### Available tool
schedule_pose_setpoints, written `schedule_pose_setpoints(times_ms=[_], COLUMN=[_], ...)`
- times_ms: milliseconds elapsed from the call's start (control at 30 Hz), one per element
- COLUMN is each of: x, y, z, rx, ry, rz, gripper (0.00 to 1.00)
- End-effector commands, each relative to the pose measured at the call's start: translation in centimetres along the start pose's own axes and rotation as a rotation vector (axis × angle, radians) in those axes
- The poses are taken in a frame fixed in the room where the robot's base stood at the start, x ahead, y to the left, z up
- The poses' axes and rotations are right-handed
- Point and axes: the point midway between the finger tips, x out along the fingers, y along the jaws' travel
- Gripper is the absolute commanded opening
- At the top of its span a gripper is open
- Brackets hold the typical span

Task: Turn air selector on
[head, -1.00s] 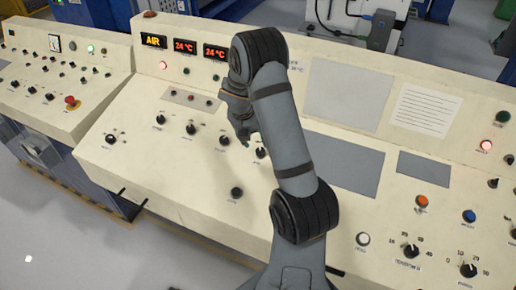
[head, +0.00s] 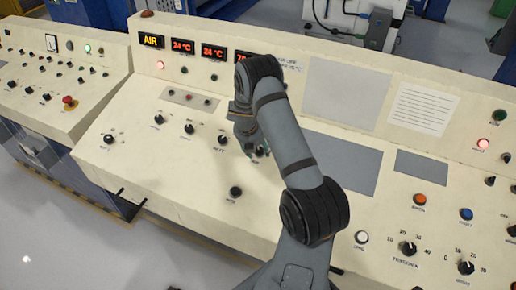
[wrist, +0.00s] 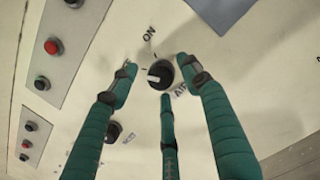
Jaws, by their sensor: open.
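The air selector is a black round knob (wrist: 160,74) with a white mark that points left in the wrist view. "ON" is printed above it and "AIR" to its lower right; a label at its left is partly hidden by a finger. In the head view the knob (head: 260,151) is partly covered by my gripper (head: 252,143). My gripper (wrist: 157,78) has three green fingers, open and spread around the knob: one left, one right, one below. I cannot tell whether any finger touches it.
Another black knob (wrist: 112,130) lies just beyond the left finger in the wrist view.

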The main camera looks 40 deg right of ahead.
Motion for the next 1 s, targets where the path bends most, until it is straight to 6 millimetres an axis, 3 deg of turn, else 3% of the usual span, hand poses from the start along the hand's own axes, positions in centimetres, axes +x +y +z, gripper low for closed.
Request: schedule_pose_setpoints(times_ms=[133, 867, 1000], x=[-0.02, -0.05, -0.04], y=[0.01, -0.04, -0.05], z=[0.00, 0.09, 0.11], rx=[0.000, 0.003, 0.006], ry=[0.000, -0.001, -0.001], rz=[0.000, -0.001, -0.001], gripper=[0.47, 0.04, 0.04])
